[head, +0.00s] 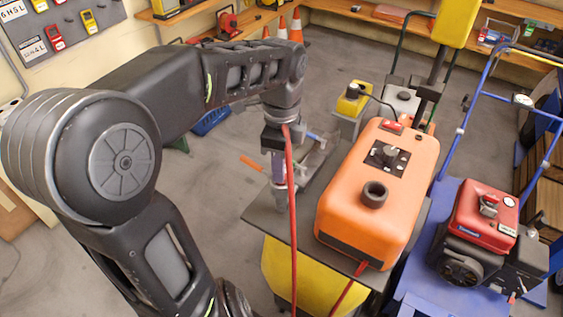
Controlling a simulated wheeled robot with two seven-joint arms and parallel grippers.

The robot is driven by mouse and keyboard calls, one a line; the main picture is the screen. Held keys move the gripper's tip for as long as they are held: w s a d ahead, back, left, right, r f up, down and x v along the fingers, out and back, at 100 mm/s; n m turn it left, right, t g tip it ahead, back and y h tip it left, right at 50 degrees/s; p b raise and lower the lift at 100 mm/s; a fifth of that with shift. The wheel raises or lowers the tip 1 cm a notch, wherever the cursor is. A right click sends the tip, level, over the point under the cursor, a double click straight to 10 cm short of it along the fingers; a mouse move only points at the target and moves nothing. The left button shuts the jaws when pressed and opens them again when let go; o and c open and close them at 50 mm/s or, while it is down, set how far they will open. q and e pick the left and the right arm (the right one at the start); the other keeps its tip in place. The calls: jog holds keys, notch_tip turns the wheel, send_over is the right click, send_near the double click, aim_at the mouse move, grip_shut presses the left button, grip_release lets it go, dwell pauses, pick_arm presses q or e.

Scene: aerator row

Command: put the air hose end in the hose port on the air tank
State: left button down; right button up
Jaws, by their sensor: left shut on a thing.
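The orange air tank (345,207) lies on a dark tabletop right of centre. A black round collar (374,194) with a dark opening, which looks like the hose port, stands on its top, with nothing in it. My left gripper (279,203) points down left of the tank, apart from the collar. It is shut on the red air hose (292,235), which hangs past the fingers to the bottom edge. The held hose end is not clearly visible. Another red length (347,296) shows below the tank's front. My right gripper is not in view.
The dark tabletop (262,212) has a free strip left of the tank. A black plate with a knob (386,156) sits behind the collar. A blue cart with a red engine (484,215) stands close on the right. Orange cones (296,27) stand far back.

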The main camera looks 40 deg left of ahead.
pick_arm(q)
jog(key=shift+f+b, duration=0.5)
jog(key=shift+f, duration=0.3)
jog(key=c, duration=1)
grip_release()
notch_tip(320, 180, up, 8)
jog(key=shift+f, duration=0.1)
